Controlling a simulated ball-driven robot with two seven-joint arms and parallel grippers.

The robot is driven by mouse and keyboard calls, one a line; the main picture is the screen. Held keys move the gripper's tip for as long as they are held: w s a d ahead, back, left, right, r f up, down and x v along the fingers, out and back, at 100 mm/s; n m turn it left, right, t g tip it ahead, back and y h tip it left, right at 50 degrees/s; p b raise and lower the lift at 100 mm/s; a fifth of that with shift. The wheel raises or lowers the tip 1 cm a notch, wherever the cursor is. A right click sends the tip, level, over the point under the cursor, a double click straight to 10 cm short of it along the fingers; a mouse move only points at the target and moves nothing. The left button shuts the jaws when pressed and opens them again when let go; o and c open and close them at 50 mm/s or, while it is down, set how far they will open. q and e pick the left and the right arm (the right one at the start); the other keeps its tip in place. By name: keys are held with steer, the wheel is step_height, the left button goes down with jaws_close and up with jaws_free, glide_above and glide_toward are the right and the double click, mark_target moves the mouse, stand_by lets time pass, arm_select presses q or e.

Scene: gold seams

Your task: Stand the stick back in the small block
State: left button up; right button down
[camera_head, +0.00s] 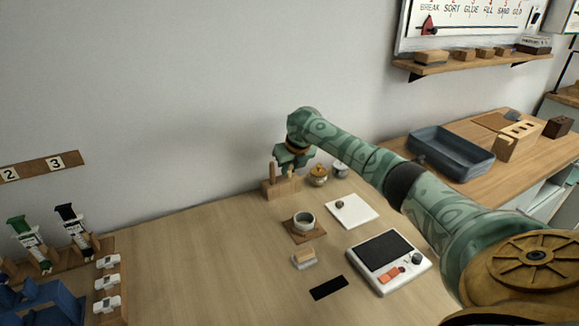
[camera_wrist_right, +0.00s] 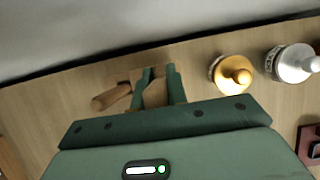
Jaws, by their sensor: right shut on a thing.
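The small wooden block (camera_head: 279,189) stands near the wall at the back of the table; part of it shows behind the fingers in the right wrist view (camera_wrist_right: 137,75). A light wooden stick (camera_wrist_right: 155,94) is between the fingers of my right gripper (camera_wrist_right: 159,72), which is shut on it. In the head view my right gripper (camera_head: 291,163) is right above the block's right part, and I cannot tell how far the stick sits in it. Another wooden stick (camera_head: 272,173) stands at the block's left end; it also shows in the wrist view (camera_wrist_right: 110,97). My left gripper is out of view.
A brass pot (camera_head: 318,176) and a silver pot (camera_head: 340,169) stand close to the right of the block. In front are a cup on a brown mat (camera_head: 303,236), a white tile (camera_head: 352,210) and a scale (camera_head: 389,263). The table left of the block is clear.

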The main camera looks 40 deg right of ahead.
steer(key=c, duration=1.3)
jaws_free()
steer(key=p+v, duration=0.2)
steer(key=shift+s+r+p, duration=0.1)
steer(key=shift+r+p, duration=0.25)
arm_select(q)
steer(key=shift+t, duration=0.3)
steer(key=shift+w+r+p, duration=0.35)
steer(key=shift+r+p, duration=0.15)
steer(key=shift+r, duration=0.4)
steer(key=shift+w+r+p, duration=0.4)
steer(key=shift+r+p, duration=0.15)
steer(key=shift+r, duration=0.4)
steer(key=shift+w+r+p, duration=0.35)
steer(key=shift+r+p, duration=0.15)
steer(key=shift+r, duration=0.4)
arm_select(e)
steer(key=shift+v, duration=1.15)
steer(key=shift+s, duration=0.1)
arm_select(q)
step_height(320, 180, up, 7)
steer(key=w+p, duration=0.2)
steer(key=p, duration=0.5)
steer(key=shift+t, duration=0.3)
arm_select(e)
steer(key=v, duration=1.6)
steer(key=shift+s, duration=0.1)
